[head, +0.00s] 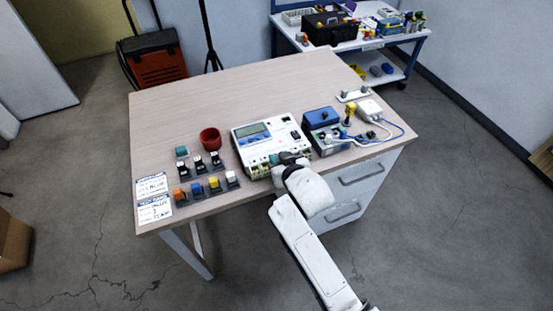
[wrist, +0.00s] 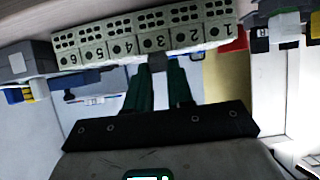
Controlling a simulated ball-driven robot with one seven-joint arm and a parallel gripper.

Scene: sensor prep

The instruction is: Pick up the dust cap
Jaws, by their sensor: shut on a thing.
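The white instrument box (head: 262,134) with a blue-green display stands at the front middle of the table. My gripper (head: 288,158) is at its front edge, reaching in from the front right. In the wrist view, the two dark green fingers (wrist: 160,78) are shut on a small grey piece, which looks like the dust cap (wrist: 158,62). It lies against the numbered port block (wrist: 145,36), around ports 3 and 4. I cannot tell whether it is still seated in a port. In the head view my gripper hides the cap.
A red cup (head: 210,139) and rows of small coloured connectors (head: 205,187) stand left of the instrument. A blue-topped box (head: 321,117) and a white adapter (head: 370,109) with cables are close on the right. The back of the table (head: 215,88) is clear.

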